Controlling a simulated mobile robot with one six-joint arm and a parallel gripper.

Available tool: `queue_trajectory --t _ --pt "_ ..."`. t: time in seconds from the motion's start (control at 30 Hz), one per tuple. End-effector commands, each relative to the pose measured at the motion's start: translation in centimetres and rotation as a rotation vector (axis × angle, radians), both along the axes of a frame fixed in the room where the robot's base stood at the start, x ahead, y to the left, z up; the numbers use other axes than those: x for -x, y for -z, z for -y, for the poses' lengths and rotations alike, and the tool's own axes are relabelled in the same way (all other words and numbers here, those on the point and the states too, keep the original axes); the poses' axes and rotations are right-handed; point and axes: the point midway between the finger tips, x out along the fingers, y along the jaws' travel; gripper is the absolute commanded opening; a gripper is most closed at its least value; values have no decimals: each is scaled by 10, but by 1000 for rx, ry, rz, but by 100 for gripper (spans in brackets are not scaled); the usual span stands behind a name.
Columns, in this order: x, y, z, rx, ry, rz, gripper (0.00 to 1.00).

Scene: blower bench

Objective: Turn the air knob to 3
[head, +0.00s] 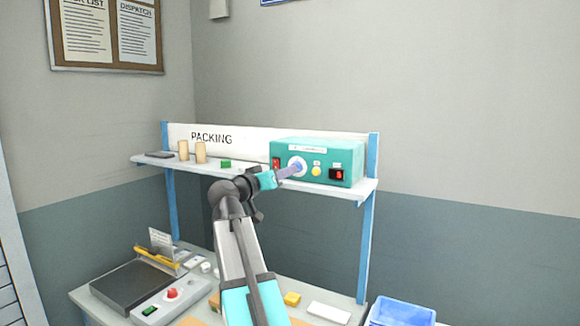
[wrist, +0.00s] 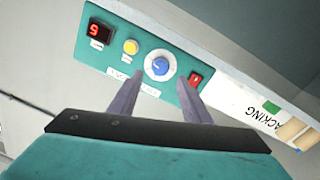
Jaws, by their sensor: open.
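The teal blower box (head: 345,160) stands on the shelf. Its blue air knob (wrist: 158,66) sits on a white round dial (head: 297,162), partly covered by my fingers in the head view. A pale mark shows on the knob; the dial numbers are too small to read. My gripper (wrist: 160,80) is open and empty, facing the panel, with its fingertips at either side of the knob's near edge. I see no contact. A red digit display (wrist: 97,31) looks like 9 in the wrist view, which is turned over, so the digit is uncertain.
Beside the knob are a yellow button (wrist: 131,46) and a red switch (wrist: 196,79). A green block (head: 226,163) and wooden cylinders (head: 200,152) stand on the shelf (head: 215,172). The bench below holds a dark plate (head: 132,284); a blue bin (head: 402,312) is at right.

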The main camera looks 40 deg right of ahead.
Motion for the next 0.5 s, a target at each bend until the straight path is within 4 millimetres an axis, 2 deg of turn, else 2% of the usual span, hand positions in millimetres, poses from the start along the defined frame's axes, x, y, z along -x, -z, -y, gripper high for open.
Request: queue_trajectory --t 0.1,0.3,0.5 --pt "-5 -3 18 0 1 -1 44" --pt "-11 -2 40 0 0 -2 44" --pt "-13 -1 50 0 -1 0 44"
